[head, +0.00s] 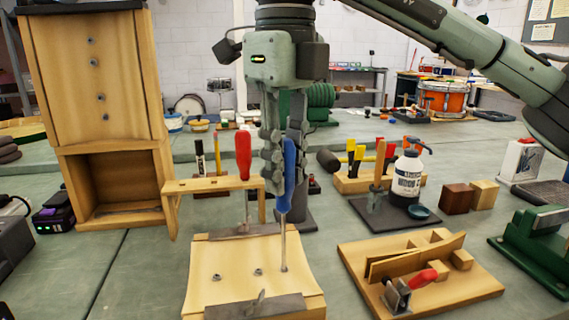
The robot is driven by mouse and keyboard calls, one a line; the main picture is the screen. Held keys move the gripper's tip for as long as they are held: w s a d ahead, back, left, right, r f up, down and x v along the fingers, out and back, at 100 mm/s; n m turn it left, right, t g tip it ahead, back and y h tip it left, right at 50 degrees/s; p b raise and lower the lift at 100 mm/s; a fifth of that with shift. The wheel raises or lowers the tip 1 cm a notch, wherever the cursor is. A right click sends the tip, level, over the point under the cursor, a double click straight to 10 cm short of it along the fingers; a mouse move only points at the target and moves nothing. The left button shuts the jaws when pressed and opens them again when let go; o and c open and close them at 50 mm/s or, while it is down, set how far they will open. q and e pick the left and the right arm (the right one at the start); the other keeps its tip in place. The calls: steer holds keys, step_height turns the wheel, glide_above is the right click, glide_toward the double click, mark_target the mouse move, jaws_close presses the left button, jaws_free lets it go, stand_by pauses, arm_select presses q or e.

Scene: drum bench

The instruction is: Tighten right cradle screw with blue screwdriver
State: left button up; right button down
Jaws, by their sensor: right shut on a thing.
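The wooden cradle (225,252), a curved pale block, lies on the bench at front centre. Two screws, the left one (216,278) and the middle one (258,272), show on its face. My right gripper (279,178) hangs above the back of the cradle, shut on the blue screwdriver (289,165) by its handle. The screwdriver is nearly upright, with its shaft pointing down. Its tip is at the right side of the cradle face, where the right screw is mostly hidden by it; I cannot tell whether the tip is seated. My left gripper is not in view.
A red-handled screwdriver (243,154) stands at a wooden rack (205,184) just left of my gripper. A wooden board (355,254) with blocks and a red-handled tool lies right. A white bottle (406,178) stands behind it. A tall wooden cabinet (60,75) stands left.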

steer(key=shift+f+m+b, duration=0.2)
steer(key=shift+m+b, duration=0.15)
steer(key=shift+m, duration=0.65)
steer(key=m, duration=0.3)
steer(key=shift+f+m+b, duration=0.1)
steer(key=shift+m+b, duration=0.55)
steer(key=shift+m, duration=0.35)
steer(key=m, duration=0.3)
steer(key=shift+b, duration=0.3)
